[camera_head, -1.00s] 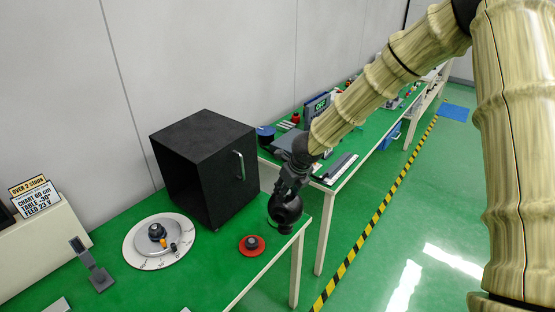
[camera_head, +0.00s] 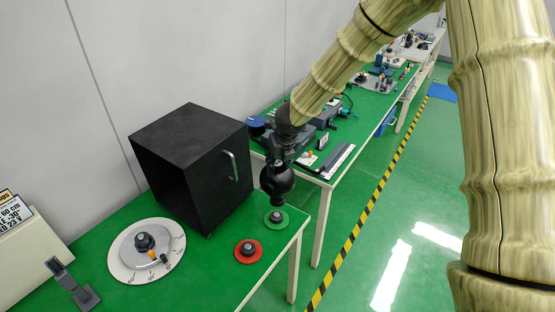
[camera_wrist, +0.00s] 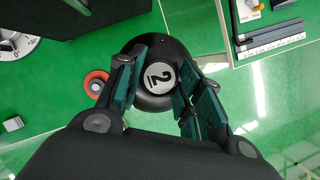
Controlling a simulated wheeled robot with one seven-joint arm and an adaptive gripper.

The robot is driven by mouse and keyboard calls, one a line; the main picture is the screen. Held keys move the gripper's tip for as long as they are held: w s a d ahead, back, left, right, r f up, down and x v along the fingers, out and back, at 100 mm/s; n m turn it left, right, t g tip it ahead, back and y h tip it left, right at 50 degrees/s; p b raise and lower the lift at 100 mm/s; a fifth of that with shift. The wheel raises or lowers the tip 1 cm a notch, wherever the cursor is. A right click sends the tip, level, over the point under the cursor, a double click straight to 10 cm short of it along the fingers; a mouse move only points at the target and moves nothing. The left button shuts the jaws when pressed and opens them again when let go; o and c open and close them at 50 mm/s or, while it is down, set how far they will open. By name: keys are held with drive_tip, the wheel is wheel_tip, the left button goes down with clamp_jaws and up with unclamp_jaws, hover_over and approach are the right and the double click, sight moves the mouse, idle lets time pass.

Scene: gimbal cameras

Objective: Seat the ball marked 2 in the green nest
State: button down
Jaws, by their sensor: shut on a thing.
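A black ball with a white disc marked 2 (camera_wrist: 160,77) is held between the fingers of my gripper (camera_wrist: 157,84). In the head view, the dark ball (camera_head: 277,181) hangs from my gripper (camera_head: 279,164) near the table's right corner. The green nest (camera_head: 276,218), a green disc with a dark raised centre, lies on the table just below the ball in that picture, with a visible gap between them. In the wrist view the green nest is hidden, apparently by the ball and gripper.
A red disc nest (camera_head: 248,251) lies nearer, left of the green one. A black open box with a handle (camera_head: 190,160) stands behind left. A round white dial (camera_head: 120,262) is further left. A second table (camera_head: 325,172) with instruments stands beyond a gap.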

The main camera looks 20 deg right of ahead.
sight(277, 175)
drive_tip(key=shift+w+a+f, duration=0.1)
drive_tip(key=shift+w+a, duration=0.1)
drive_tip(key=shift+w, duration=0.05)
drive_tip(key=shift+s+f+b, duration=0.15)
drive_tip(key=shift+f+b, duration=0.2)
drive_tip(key=shift+b, duration=0.35)
drive_tip(key=shift+d+f+b, duration=0.1)
drive_tip(key=shift+f+b, duration=1.95)
drive_tip(key=shift+f, duration=0.45)
drive_tip(key=shift+f+b, duration=0.5)
drive_tip(key=shift+f, duration=0.2)
drive_tip(key=shift+r+p, duration=0.45)
drive_tip(key=shift+p, duration=0.25)
idle(3.1)
